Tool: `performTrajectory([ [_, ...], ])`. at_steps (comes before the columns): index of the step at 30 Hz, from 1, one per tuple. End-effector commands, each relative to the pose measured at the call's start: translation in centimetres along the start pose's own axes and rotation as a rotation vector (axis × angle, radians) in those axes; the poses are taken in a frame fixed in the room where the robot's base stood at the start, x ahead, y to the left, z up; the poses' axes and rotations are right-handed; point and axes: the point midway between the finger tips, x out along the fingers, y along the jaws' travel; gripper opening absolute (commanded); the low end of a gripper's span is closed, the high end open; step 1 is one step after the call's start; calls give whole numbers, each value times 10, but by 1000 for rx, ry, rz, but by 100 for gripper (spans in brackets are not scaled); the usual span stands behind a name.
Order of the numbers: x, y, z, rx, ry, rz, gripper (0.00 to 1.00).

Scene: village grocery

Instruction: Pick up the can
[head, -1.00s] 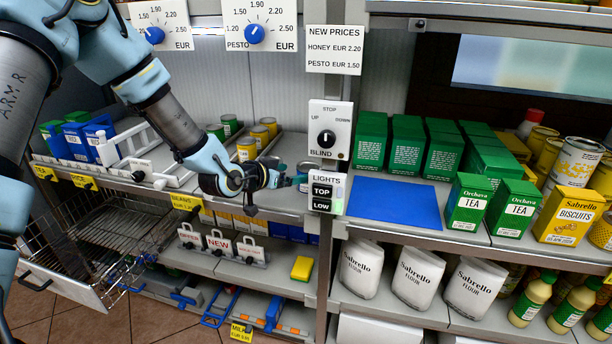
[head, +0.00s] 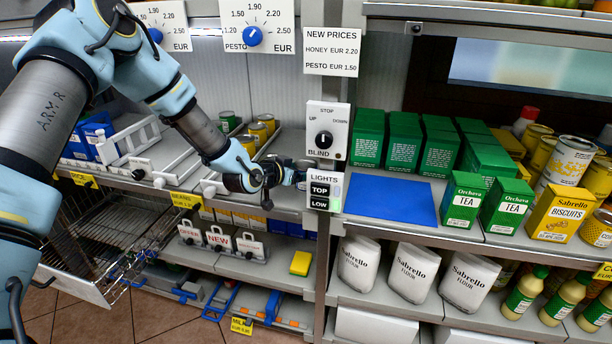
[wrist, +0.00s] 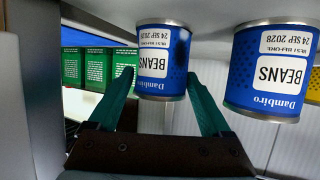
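In the wrist view, which looks upside down, a blue "Dambiro Beans" can (wrist: 163,62) is straight ahead between the tips of my gripper's two green fingers (wrist: 162,78). The fingers are open, one on each side, and a gap shows on the right. A second blue beans can (wrist: 270,72) is just to the right, outside the fingers. In the head view my gripper (head: 297,177) is low over the shelf, beside the centre post. The cans there are mostly hidden by the gripper and the lights panel.
The lights panel (head: 322,191) and blind switch (head: 326,130) sit on the post close to the gripper's right. Yellow cans (head: 262,130) stand behind the arm. Green tea boxes (head: 463,202) and a blue mat (head: 391,199) fill the right shelf.

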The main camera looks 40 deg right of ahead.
Motion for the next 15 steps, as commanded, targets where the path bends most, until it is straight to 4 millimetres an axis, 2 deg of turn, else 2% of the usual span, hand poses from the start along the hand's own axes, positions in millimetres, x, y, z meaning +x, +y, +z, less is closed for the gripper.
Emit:
performTrajectory([
  [2, 0, 0, 0, 0, 0, 0, 72],
  [15, 0, 0, 0, 0, 0, 0, 22],
])
